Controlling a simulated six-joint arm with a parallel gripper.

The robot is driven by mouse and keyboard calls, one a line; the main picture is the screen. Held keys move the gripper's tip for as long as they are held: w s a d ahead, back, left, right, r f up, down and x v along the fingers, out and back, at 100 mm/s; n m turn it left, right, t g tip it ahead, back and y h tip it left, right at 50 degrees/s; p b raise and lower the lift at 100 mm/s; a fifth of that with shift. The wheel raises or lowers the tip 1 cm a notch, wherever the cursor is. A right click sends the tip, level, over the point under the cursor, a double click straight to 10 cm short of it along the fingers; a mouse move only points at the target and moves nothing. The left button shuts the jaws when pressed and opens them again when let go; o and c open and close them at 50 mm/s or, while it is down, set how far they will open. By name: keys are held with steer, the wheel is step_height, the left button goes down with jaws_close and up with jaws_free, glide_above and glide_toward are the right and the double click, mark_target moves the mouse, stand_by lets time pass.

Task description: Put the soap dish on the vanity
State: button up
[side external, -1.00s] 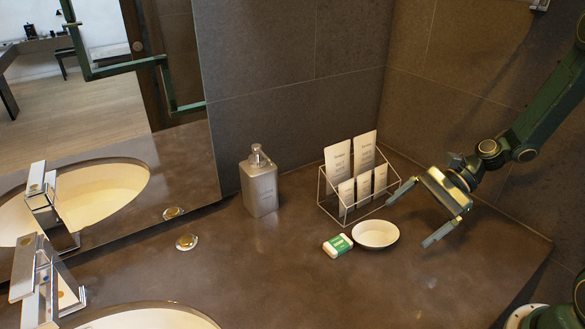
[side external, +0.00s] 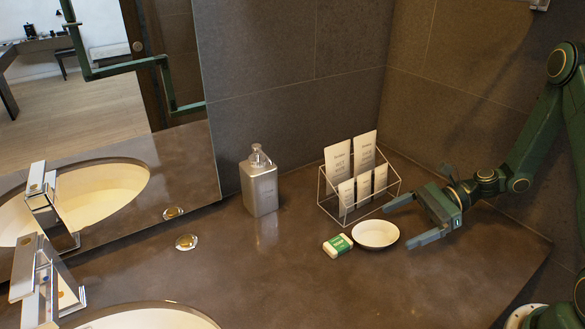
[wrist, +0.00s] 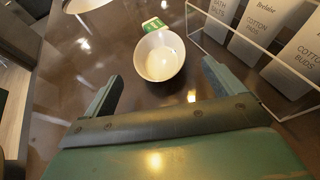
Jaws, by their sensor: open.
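The soap dish (side external: 376,234) is a small white oval bowl that sits upright on the brown vanity counter (side external: 290,275). It also shows in the wrist view (wrist: 160,57), just beyond my fingertips and roughly centred between them. My gripper (side external: 398,224) is open and empty, low over the counter to the right of the dish. Its two fingers point toward the dish and do not appear to touch it. In the wrist view my gripper (wrist: 160,82) shows both fingers spread apart.
A green and white soap packet (side external: 338,245) lies left of the dish. A wire rack (side external: 352,208) with several white packets stands behind it, close to one finger. A soap dispenser (side external: 262,184) stands farther left. The front counter is clear.

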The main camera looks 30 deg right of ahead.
mark_target(380, 239)
steer(key=shift+x, duration=2.9)
steer(key=shift+c, duration=0.4)
steer(key=c, duration=1.1)
steer(key=shift+r, duration=0.1)
step_height(380, 239, up, 20)
steer(key=shift+f, duration=0.15)
